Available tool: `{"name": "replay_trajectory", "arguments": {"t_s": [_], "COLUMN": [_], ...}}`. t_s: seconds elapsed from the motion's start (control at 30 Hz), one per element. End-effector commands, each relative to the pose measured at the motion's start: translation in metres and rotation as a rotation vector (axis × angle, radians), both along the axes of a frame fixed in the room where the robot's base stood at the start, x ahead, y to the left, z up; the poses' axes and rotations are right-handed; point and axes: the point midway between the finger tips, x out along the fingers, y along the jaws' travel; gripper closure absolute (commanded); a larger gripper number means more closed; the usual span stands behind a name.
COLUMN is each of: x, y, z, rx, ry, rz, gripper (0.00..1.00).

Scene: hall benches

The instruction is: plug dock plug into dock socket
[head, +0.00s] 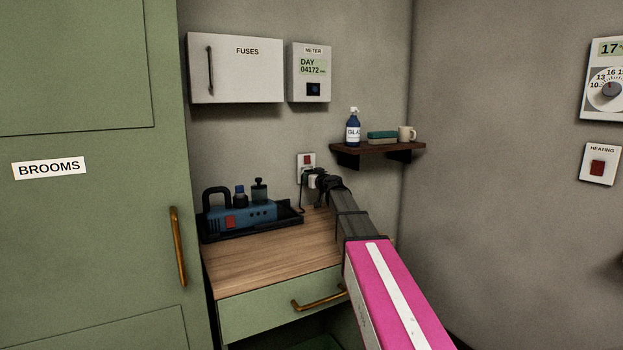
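The dock socket (307,160) is a white plate with a red switch, low on the back wall above the worktop. My gripper (315,180) is right at the lower part of this plate, at the far end of my arm. A small pale piece, perhaps the dock plug (313,182), shows at the fingertips. A thin black cord (302,195) hangs from there towards the black dock tray (290,219). The dark fingers hide the plug's front and the socket's holes. I cannot tell whether the fingers are shut on the plug or whether it sits in the socket.
A blue machine (248,218) with a black handle stands in the tray on the wooden worktop (265,262). A green cupboard (90,230) stands at left.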

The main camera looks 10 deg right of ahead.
Motion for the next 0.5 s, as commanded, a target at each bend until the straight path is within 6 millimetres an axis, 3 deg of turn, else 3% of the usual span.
{"name": "replay_trajectory", "arguments": {"t_s": [0.5], "x": [0.0072], "y": [0.0028], "z": [0.0001], "rx": [0.000], "ry": [0.000], "rz": [0.000], "gripper": [0.75]}}
